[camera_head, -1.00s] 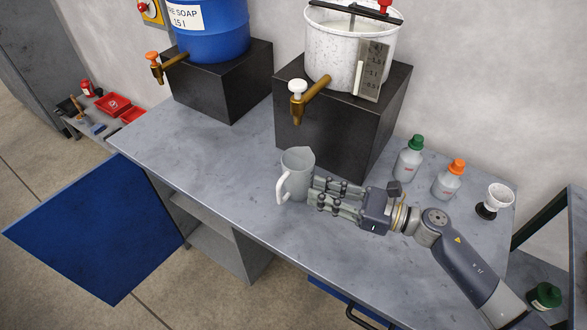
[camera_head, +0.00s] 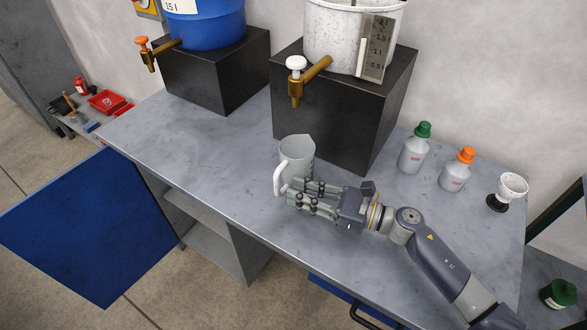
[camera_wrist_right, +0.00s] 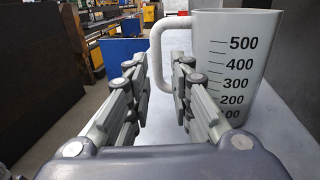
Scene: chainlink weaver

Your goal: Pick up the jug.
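The jug (camera_head: 298,152) is light grey with a handle and stands upright on the grey workbench. Its measuring marks show in the right wrist view (camera_wrist_right: 232,75). My right gripper (camera_head: 287,195) is low in front of the jug, with its fingers pointing left to the jug's handle (camera_head: 280,177). In the right wrist view the right gripper (camera_wrist_right: 160,80) is open, with a gap between its fingers. The handle (camera_wrist_right: 157,60) shows in that gap, near the fingertips, and the right-hand finger overlaps the jug's body. I cannot tell whether they touch. My left gripper is not in view.
A black block (camera_head: 340,120) with a white bucket (camera_head: 335,38) and its brass tap stands behind the jug. A blue barrel (camera_head: 210,25) stands on another block at left. Two bottles (camera_head: 413,155) (camera_head: 455,172) and a small white cup (camera_head: 512,186) stand right. The bench's left part is clear.

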